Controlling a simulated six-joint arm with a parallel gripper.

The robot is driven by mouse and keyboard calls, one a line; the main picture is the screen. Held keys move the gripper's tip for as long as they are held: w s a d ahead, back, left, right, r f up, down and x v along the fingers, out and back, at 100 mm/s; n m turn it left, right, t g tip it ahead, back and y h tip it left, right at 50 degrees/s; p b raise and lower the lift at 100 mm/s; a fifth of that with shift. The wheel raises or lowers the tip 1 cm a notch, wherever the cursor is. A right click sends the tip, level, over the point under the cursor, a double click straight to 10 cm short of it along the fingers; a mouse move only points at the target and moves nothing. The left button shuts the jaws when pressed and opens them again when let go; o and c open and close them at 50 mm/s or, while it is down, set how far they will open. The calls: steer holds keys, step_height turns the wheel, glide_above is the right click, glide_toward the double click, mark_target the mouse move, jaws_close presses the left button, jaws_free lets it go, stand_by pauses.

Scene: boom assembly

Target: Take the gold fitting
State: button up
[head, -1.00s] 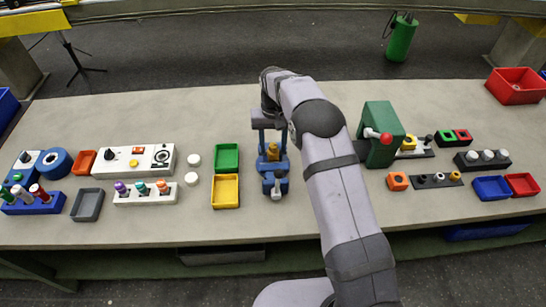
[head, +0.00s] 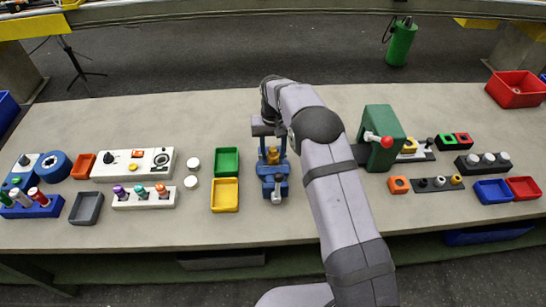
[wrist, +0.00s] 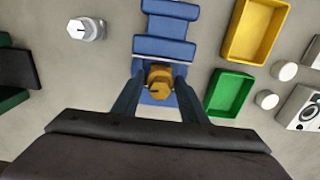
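The gold fitting (head: 272,156) sits upright in the blue fixture (head: 272,188) near the middle of the bench. In the wrist view the gold fitting (wrist: 160,80) shows its hexagonal, slotted top, in front of the blue fixture's blocks (wrist: 165,47). My gripper (wrist: 159,72) is over the fixture, pointing down. Its two fingers are apart, one on each side of the gold fitting, with little room between. I see no clear grip on it. In the head view my gripper (head: 270,150) is small and its fingertips are hard to make out.
The green tray (head: 226,162) and yellow tray (head: 225,194) stand left of the fixture. A silver hexagonal fitting (wrist: 86,28) stands on the other side in the wrist view. The green press (head: 380,135) is farther right. Bare bench lies behind the fixture.

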steer(key=c, duration=0.7)
steer(key=shift+r, duration=0.15)
steer(key=shift+r+p, duration=1.85)
steer(key=shift+r, duration=0.65)
